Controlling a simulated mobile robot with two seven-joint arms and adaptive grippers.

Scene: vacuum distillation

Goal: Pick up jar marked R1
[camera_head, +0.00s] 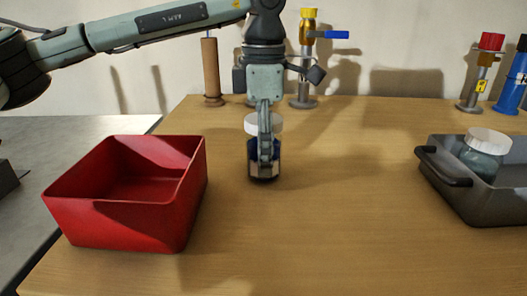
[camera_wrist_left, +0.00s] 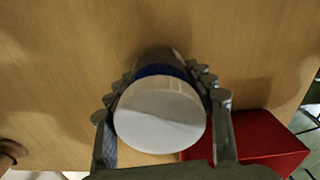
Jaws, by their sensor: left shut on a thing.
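A jar (camera_head: 255,170) with a white lid and a dark blue band stands in the middle of the wooden table. My left gripper (camera_head: 265,158) points down over it and is shut on it. In the left wrist view the jar's white lid (camera_wrist_left: 160,115) sits between the two fingers of my left gripper (camera_wrist_left: 163,100), which touch its sides. No R1 mark can be read, as a finger covers part of the jar's front. My right gripper is not in view.
A red open box (camera_head: 165,215) stands to the left of the jar. A grey tray (camera_head: 465,195) at the right holds another white-lidded jar (camera_head: 485,152). Valve fittings (camera_head: 308,60) and a brown cylinder (camera_head: 211,70) stand along the back edge. The table's front middle is clear.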

